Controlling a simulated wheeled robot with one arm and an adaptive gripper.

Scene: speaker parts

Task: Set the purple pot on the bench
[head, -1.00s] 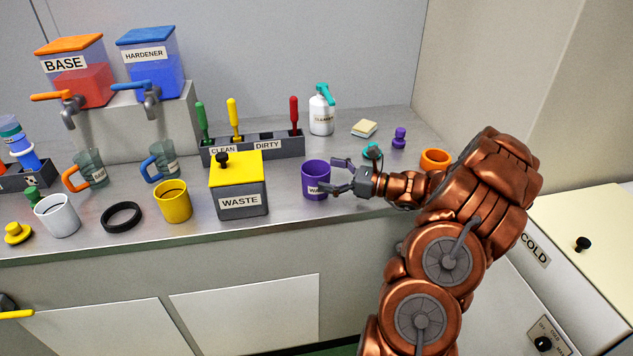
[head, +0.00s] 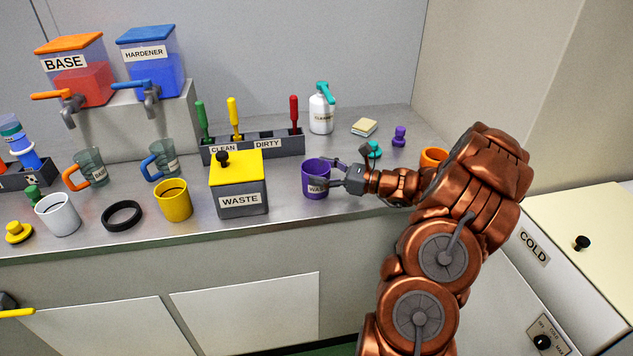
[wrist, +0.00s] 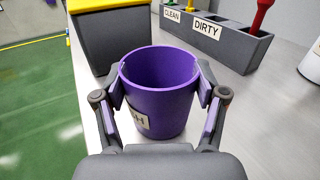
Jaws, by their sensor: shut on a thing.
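The purple pot (head: 315,178) stands upright at the bench's front part, right of the waste box, with a white label partly hidden by a finger. In the wrist view the purple pot (wrist: 160,88) is between my fingers, open end up, and looks empty. My gripper (head: 328,176) is shut on its sides, and in the wrist view a finger of my gripper (wrist: 160,92) lies against each side. The pot's base appears to be on or very close to the grey bench (head: 270,228); I cannot tell whether it touches.
The waste box (head: 240,200) with a yellow lid is just left of the pot. The clean/dirty tool rack (head: 255,147) is behind. A yellow pot (head: 173,203) and a black ring (head: 121,216) are further left. An orange pot (head: 433,158) is at right, partly behind my arm.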

